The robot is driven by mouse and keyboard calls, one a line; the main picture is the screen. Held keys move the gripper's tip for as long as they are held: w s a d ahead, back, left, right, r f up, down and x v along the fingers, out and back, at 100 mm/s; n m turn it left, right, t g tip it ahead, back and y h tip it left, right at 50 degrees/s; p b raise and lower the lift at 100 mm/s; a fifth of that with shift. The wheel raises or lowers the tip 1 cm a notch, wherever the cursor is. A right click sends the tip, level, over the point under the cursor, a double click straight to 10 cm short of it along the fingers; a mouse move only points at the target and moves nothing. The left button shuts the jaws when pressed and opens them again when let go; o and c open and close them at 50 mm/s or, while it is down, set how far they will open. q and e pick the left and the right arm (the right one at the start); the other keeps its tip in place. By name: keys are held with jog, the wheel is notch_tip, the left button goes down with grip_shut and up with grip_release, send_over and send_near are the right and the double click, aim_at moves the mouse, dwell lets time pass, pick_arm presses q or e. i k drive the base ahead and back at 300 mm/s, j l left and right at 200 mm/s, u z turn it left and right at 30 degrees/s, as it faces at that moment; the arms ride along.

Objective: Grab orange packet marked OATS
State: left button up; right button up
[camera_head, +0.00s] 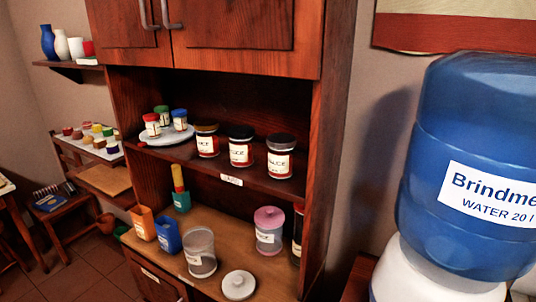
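An orange packet (143,222) with a pale label stands upright on the lower counter of the wooden cabinet, near its left front edge. The label is too small to read. A blue packet (168,235) stands just to its right. Neither of my grippers is in view.
The counter also holds a clear jar (200,252), a white lid (239,285), a pink-lidded jar (269,230) and a teal holder (182,202). The shelf above (230,181) carries several labelled jars. A blue water bottle (470,165) stands at the right. Floor (90,270) shows at lower left.

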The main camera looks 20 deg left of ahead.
aim_at(143, 219)
jog(key=k+j+u, duration=0.1)
jog(key=j+u, duration=0.2)
jog(key=u, duration=0.15)
jog(key=k+j+u, duration=0.1)
jog(key=j+u, duration=0.5)
jog(key=u, duration=0.25)
jog(key=z, duration=0.2)
jog(key=i+j+z, duration=0.1)
jog(key=j+z, duration=0.2)
jog(key=i+j+z, duration=0.1)
jog(key=j+z, duration=0.25)
jog(key=i+j+z, duration=0.1)
jog(key=j+z, duration=0.2)
jog(key=l, duration=0.1)
